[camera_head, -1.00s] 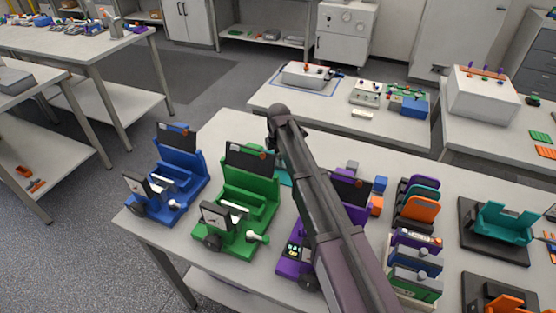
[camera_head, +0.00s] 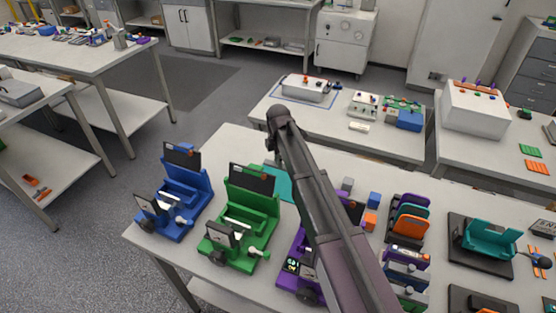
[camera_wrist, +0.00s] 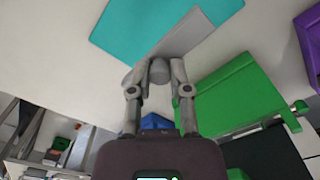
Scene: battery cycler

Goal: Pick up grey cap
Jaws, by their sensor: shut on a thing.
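My gripper (camera_wrist: 161,75) is in the wrist view with its two fingers closed around a small rounded grey piece, the grey cap (camera_wrist: 159,71). The fingers hide part of its sides. A flat, light grey shape (camera_wrist: 192,34) lies behind it, over the edge of a teal sheet (camera_wrist: 150,22). I cannot tell whether that shape joins the cap. In the head view my own arm crosses the middle and hides the fingers and the cap. The teal sheet (camera_head: 279,183) shows there beside the green holder.
A blue holder (camera_head: 177,200), a green holder (camera_head: 245,215) and a purple holder (camera_head: 298,265) stand along the table's left part. A small grey block (camera_head: 347,184), a blue block (camera_head: 374,199) and a rack of coloured plates (camera_head: 408,220) are right of my arm.

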